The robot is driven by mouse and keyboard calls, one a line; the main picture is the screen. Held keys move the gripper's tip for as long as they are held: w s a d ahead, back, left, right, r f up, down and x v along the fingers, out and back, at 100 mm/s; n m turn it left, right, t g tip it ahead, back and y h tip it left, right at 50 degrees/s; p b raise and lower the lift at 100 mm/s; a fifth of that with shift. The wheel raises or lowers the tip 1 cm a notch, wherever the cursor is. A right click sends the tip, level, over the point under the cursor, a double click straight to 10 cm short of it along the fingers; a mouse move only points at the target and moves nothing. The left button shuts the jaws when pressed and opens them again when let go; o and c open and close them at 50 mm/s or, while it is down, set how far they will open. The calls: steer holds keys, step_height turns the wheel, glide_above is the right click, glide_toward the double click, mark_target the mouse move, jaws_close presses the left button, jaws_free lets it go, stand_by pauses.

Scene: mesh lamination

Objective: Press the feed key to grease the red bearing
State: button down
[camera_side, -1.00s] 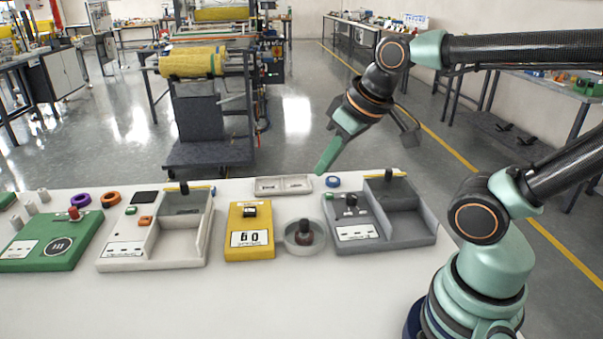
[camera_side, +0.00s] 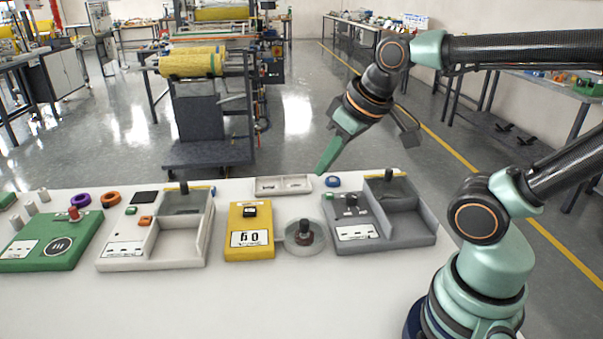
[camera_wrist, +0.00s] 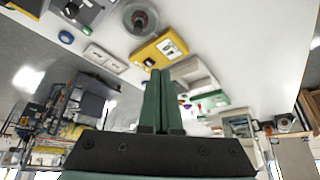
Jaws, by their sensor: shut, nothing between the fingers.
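My gripper (camera_side: 320,172) is shut and empty, angled down over the table's back edge behind the yellow unit and the round dish. Its green fingers lie together in the wrist view (camera_wrist: 160,75). It touches nothing that I can see. The yellow unit (camera_side: 238,242) has a dark key (camera_side: 250,211) on top and a white label with dark digits. A round grey dish (camera_side: 290,243) with a dark, reddish knob (camera_side: 306,232) stands right of it. An orange-red ring (camera_side: 110,198) lies at the back left. I cannot tell which part is the red bearing or the feed key.
A green unit (camera_side: 40,262) with a red knob stands left, by a purple ring (camera_side: 80,200). A white tray unit (camera_side: 150,264) and a grey tray unit (camera_side: 385,242) flank the middle. A blue ring (camera_side: 332,182) and a small tray (camera_side: 284,185) lie behind. The front table is clear.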

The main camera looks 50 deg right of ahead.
steer(key=shift+w, duration=0.1)
steer(key=n+t, duration=0.4)
steer(key=n, duration=0.4)
glide_above(248, 208)
steer(key=s, duration=0.2)
step_height(248, 208, down, 11)
steer(key=shift+s+h, duration=0.1)
steer(key=shift+h, duration=0.2)
steer(key=shift+f, duration=0.1)
steer(key=shift+f, duration=4.3)
steer(key=shift+f, duration=0.15)
steer(key=shift+f, duration=0.25)
steer(key=shift+f, duration=0.6)
